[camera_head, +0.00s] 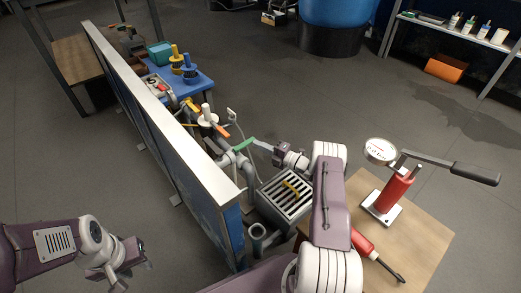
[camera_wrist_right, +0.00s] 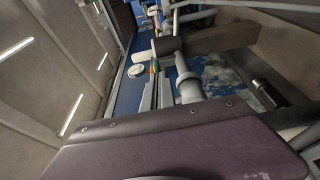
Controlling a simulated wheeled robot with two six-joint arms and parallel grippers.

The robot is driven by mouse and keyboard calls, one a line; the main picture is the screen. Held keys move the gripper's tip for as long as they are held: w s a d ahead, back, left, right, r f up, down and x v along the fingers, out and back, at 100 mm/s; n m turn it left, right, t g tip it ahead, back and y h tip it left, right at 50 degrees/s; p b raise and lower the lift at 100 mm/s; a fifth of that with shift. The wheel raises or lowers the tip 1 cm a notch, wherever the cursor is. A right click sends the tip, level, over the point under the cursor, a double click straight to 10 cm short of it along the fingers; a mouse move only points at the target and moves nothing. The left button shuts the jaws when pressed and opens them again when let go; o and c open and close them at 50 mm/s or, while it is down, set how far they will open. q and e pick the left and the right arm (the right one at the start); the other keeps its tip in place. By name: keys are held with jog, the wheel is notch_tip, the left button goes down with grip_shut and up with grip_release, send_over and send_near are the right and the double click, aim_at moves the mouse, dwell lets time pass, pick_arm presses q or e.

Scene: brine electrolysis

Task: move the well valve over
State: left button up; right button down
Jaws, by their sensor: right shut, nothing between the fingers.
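Several lever valves sit on grey pipework beside the long partition in the head view; no label shows which is the well valve. A green-handled valve lever (camera_head: 243,145) lies just past the tips of my right gripper (camera_head: 260,144). An orange lever (camera_head: 220,130) is a little further back. My right gripper is shut and empty, its tips close to the green lever; I cannot tell whether they touch. In the right wrist view a small green lever part (camera_wrist_right: 155,66) shows beyond the fingers (camera_wrist_right: 155,88). My left gripper (camera_head: 132,265) hangs at lower left, away from the valves, jaw gap unclear.
The long partition (camera_head: 160,120) stands left of the pipes. A grated box (camera_head: 284,195) with a yellow handle lies below my right arm. A wooden table (camera_head: 420,240) at right carries a red hand pump (camera_head: 394,188) with a gauge. Open floor lies behind.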

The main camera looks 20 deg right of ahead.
jog(key=shift+w+d+r, duration=0.25)
jog(key=shift+w, duration=0.25)
jog(key=shift+w+r, duration=0.1)
jog(key=p+v, duration=0.3)
jog(key=v, duration=0.4)
jog(key=shift+s+f+p, duration=0.35)
jog(key=shift+s, duration=0.15)
jog(key=shift+a, duration=0.1)
